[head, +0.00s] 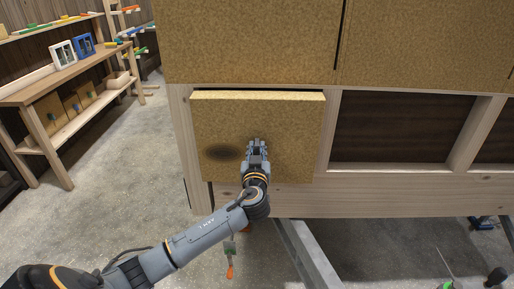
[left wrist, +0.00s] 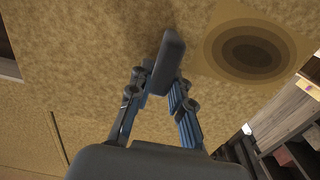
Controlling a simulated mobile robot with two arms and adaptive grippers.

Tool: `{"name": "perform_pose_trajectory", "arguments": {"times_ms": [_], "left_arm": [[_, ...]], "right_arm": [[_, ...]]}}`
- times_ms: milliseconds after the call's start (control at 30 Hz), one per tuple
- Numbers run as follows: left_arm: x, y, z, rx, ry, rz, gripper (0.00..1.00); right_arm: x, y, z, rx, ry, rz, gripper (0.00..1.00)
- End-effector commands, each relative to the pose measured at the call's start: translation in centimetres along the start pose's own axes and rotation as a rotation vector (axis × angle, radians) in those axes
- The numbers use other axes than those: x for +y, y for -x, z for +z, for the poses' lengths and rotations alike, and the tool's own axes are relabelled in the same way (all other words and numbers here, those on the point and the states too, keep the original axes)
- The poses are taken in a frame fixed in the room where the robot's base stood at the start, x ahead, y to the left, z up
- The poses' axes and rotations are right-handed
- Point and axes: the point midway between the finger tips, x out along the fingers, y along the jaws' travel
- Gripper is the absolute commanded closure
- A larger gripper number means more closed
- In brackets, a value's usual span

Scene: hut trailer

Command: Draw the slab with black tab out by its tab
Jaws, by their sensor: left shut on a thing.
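The tan slab (head: 230,115) sits in the left bay of the pale wooden frame, its top edge and face standing proud of the frame. It has a dark oval mark (head: 224,152) on its face. My left gripper (head: 257,147) is in front of the slab's middle and hides its tab in the head view. In the left wrist view the dark tab (left wrist: 168,58) stands out from the slab face (left wrist: 90,50), between the fingers of my left gripper (left wrist: 160,80), which is shut on it. My right gripper is not in view.
The pale wooden frame (head: 410,190) has dark open bays to the right of the slab. Large tan panels (head: 250,40) are above. A wooden shelf unit (head: 60,85) with small items stands at the left. Grey floor (head: 110,190) is clear there. A metal beam (head: 308,255) runs below the frame.

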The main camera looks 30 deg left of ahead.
Motion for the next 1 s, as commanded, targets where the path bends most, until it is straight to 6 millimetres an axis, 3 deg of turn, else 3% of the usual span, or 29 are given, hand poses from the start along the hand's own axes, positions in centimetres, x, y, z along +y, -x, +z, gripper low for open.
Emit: {"name": "perform_pose_trajectory", "arguments": {"times_ms": [467, 1000], "left_arm": [[0.0, 0.4, -0.2, 0.004, 0.002, 0.001, 1.0], [0.1, 4.4, -0.1, 0.003, 0.003, 0.002, 1.0]], "right_arm": [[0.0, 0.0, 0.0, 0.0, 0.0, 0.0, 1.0], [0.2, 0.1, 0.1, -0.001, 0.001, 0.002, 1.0]]}}
